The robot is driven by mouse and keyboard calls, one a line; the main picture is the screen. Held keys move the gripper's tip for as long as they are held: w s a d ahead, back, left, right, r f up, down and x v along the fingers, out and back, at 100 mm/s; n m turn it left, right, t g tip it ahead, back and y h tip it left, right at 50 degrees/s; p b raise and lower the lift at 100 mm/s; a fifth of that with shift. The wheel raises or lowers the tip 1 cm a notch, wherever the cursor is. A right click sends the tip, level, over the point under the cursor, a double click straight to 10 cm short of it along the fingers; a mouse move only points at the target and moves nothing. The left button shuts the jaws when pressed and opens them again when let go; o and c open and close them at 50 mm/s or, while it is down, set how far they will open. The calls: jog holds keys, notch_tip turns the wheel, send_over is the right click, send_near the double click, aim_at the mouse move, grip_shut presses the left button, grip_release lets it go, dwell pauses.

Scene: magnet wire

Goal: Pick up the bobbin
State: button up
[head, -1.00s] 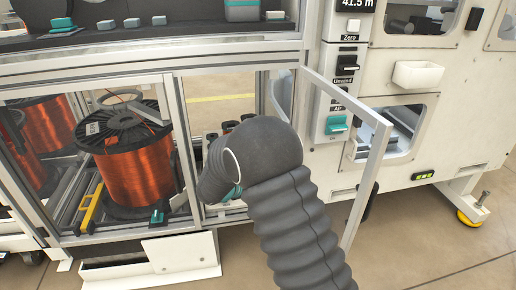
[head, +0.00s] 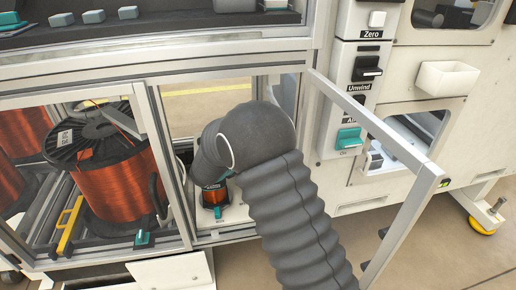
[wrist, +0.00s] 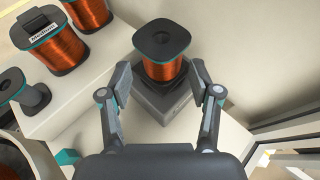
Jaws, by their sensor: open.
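A bobbin of copper wire (wrist: 163,68) with a black top flange stands upright on a dark grey block (wrist: 168,105) in the wrist view. My gripper (wrist: 160,76) is open, with one finger on each side of this bobbin near its front edge. In the head view, a small copper bobbin (head: 215,196) shows below my gripper (head: 213,182), inside the open cabinet bay. My arm hides most of the gripper and the bay there.
More copper bobbins stand at left on a white surface in the wrist view, one labelled "Medium" (wrist: 60,50), beside a bare spool (wrist: 24,92). A large copper spool (head: 112,178) stands behind the left cabinet door. An open framed door (head: 395,150) stands right of my arm.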

jog(key=shift+w+f, duration=0.1)
jog(key=shift+w, duration=0.2)
jog(key=x, duration=0.3)
jog(key=shift+d, duration=0.35)
jog(key=x, duration=0.4)
grip_shut()
